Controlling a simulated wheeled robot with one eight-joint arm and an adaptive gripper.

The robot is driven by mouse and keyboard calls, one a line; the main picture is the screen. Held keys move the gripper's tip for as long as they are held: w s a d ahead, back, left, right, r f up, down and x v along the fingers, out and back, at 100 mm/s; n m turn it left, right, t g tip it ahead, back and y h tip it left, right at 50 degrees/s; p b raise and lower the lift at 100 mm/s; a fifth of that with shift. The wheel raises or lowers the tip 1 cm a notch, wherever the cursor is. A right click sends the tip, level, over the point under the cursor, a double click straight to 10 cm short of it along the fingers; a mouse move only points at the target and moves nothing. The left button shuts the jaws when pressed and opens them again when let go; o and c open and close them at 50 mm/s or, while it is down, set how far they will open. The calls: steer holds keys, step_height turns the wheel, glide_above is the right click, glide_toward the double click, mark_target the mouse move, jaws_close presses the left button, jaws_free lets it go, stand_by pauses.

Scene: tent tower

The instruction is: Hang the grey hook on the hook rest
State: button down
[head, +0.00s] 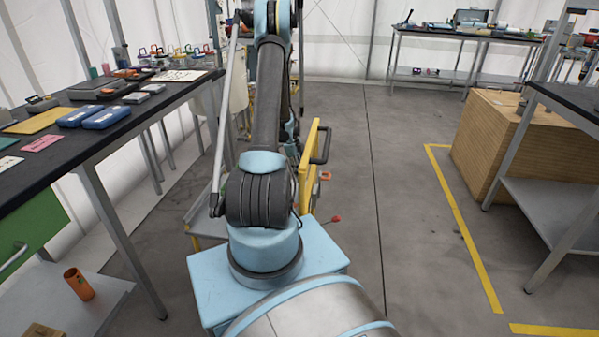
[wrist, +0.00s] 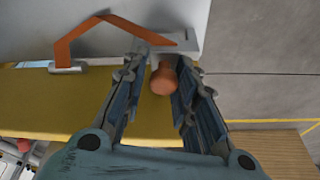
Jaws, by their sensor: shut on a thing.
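My gripper (wrist: 158,68) has its two dark ribbed fingers around a pale grey piece (wrist: 187,44) at the fingertips, which seems to be the grey hook; its full shape is hidden. A rounded orange knob (wrist: 163,80) shows between the fingers. A bent orange bar (wrist: 100,24) runs from a grey mount (wrist: 68,66) on the left towards the fingertips; I cannot tell whether it joins the held piece. I cannot clearly pick out the hook rest. In the head view my arm hides the gripper.
A yellow surface (wrist: 60,100) lies below the fingers. A yellow panel with a dark handle (head: 323,146) stands right of my arm. A dark table (head: 50,160) with several items is on the left. A wooden box (head: 490,140) stands right. The middle floor (head: 400,200) is clear.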

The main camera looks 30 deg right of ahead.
steer(key=shift+f, duration=0.45)
stand_by(0.5)
steer(key=c, duration=1.2)
jaws_free()
steer(key=shift+r, duration=0.1)
steer(key=v, duration=1.1)
steer(key=shift+a+r, duration=0.15)
steer(key=shift+r, duration=0.2)
steer(key=shift+w, duration=0.1)
